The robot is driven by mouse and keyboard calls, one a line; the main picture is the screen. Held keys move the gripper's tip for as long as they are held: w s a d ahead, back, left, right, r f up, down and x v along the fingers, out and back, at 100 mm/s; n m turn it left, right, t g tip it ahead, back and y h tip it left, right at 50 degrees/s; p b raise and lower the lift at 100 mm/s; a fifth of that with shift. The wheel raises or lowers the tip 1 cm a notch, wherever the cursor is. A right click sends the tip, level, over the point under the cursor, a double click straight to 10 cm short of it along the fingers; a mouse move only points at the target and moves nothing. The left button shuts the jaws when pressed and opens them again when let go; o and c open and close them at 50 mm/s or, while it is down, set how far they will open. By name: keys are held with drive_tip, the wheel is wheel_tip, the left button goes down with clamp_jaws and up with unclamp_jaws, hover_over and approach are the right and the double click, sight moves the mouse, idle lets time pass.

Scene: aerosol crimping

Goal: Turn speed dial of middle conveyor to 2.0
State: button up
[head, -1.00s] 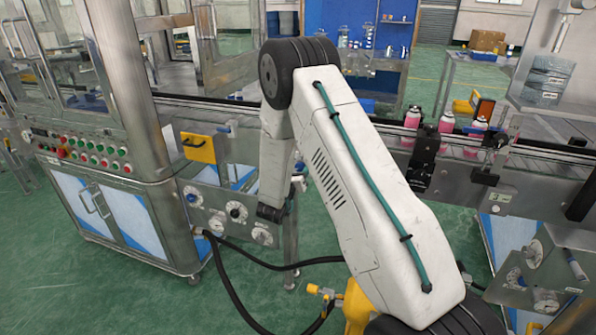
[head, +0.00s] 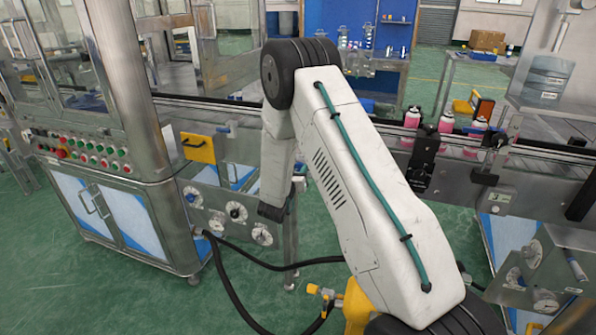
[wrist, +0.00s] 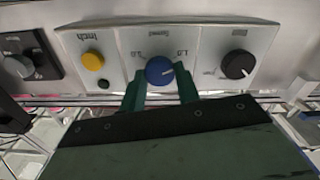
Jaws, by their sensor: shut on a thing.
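The blue speed dial (wrist: 159,71) is in the middle of a metal control panel in the wrist view. The panel appears upside down there, with 2.0 to the left of the dial and 1.0 to the right.
A yellow button (wrist: 93,60) and a black knob (wrist: 237,64) flank the dial on the panel. In the head view, pink cans (head: 446,122) stand on the conveyor at right, and a machine cabinet (head: 115,215) is at left.

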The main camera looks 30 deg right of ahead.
drive_tip(key=m, duration=1)
drive_tip(key=shift+m, duration=0.3)
idle(0.4)
drive_tip(key=o, duration=1)
drive_tip(key=shift+a, duration=0.15)
drive_tip(key=v, duration=0.7)
drive_tip(key=shift+s+a, duration=0.2)
